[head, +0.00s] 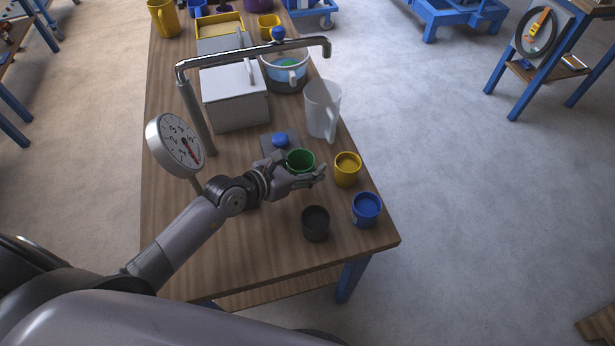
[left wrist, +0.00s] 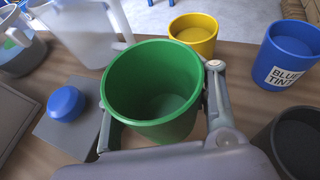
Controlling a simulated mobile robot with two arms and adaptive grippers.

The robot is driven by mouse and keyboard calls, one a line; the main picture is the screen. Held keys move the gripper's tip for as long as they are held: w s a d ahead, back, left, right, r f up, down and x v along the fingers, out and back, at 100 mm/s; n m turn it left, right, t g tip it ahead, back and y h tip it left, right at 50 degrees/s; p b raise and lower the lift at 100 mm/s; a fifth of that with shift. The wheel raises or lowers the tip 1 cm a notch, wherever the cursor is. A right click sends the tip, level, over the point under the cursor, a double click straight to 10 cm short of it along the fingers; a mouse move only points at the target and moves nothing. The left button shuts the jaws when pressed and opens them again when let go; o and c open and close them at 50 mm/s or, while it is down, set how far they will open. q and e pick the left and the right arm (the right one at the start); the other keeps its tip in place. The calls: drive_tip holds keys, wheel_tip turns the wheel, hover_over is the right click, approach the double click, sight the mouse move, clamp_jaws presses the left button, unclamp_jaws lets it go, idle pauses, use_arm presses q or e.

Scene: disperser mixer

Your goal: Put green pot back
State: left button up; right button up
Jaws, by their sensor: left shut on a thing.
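The green pot (head: 300,160) is in my left gripper (head: 299,176), near the front part of the wooden table. In the left wrist view the green pot (left wrist: 152,90) sits upright between the two fingers, one on each side of it, and its inside looks empty. My left gripper is shut on it. I cannot tell whether the pot's base touches the table. My right gripper is not in view.
A yellow pot (head: 347,169), a blue pot (head: 366,210) and a black pot (head: 315,223) stand close by. A blue button (head: 280,139), a clear jug (head: 322,108), a white box (head: 235,98) and a gauge (head: 175,145) lie beyond or left. The table's front left is clear.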

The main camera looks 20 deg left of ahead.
use_arm(q)
wheel_tip(320, 180, down, 4)
drive_tip(key=shift+f+b, duration=0.1)
drive_tip(key=shift+b, duration=0.25)
drive_tip(key=shift+f, duration=0.3)
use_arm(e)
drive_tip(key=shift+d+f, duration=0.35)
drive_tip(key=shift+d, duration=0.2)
use_arm(q)
drive_tip(key=shift+f, duration=0.1)
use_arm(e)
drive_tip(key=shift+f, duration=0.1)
use_arm(q)
drive_tip(key=o, duration=1.3)
drive_tip(key=shift+s+a, duration=0.2)
drive_tip(key=shift+s, duration=0.05)
drive_tip(key=v, duration=1.1)
drive_tip(key=shift+s+r, duration=0.15)
drive_tip(key=shift+r, duration=0.15)
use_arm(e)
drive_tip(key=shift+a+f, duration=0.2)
